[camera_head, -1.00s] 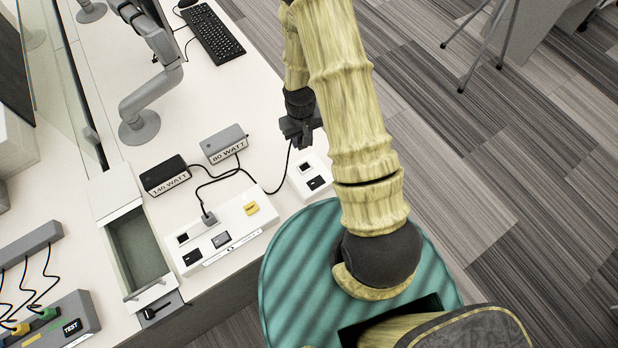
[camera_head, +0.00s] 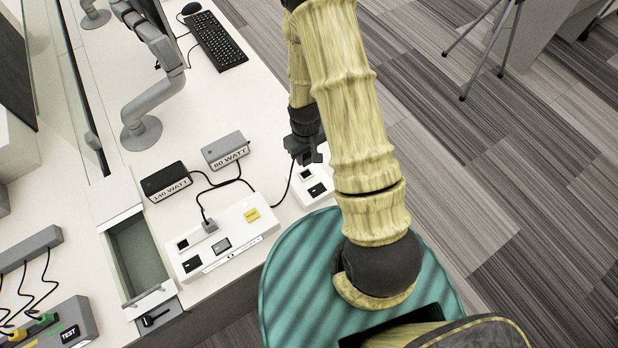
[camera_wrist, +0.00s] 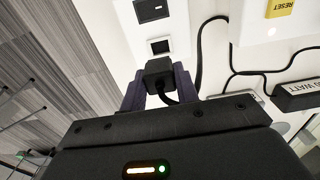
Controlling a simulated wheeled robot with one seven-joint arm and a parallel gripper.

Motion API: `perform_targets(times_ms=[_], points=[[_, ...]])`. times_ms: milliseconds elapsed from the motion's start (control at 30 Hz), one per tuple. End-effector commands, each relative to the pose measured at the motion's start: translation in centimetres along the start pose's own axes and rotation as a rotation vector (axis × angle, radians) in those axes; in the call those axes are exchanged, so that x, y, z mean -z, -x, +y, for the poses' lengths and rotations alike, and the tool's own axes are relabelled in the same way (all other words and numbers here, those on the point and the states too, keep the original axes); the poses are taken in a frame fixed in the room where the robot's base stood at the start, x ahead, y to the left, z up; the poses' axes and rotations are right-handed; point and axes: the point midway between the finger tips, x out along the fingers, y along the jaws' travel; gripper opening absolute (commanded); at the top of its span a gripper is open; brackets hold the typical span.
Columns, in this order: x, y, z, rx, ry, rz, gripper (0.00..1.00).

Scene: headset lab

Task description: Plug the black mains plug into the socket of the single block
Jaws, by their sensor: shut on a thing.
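My gripper (camera_head: 306,158) is shut on the black mains plug (camera_wrist: 158,70), which shows between the fingers in the wrist view. The plug's black cable runs back from it between the fingers. The single block (camera_head: 320,197) is white, with a dark socket (camera_wrist: 161,46) and a black switch (camera_wrist: 151,10). In the wrist view the socket shows just beyond the plug's front edge and is uncovered. The plug appears apart from the socket; its height above the block is hard to tell. In the head view my gripper mostly hides the plug.
A larger white block (camera_head: 228,237) with a yellow reset button (camera_head: 252,215) holds a grey plug (camera_head: 209,226). A black power brick (camera_head: 165,181) and a grey one (camera_head: 225,149) stand behind it, with cables between. An open drawer (camera_head: 140,260) lies left.

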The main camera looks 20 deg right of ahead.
Motion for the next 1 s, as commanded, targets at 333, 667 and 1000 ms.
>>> perform_targets(times_ms=[333, 667, 1000], points=[[0.0, -2.3, 0.0, 0.0, 0.001, 0.0, 0.08], [0.1, -4.9, -0.1, 0.0, 0.002, 0.0, 0.08], [0.1, -5.6, -0.1, 0.0, 0.002, 0.0, 0.08]])
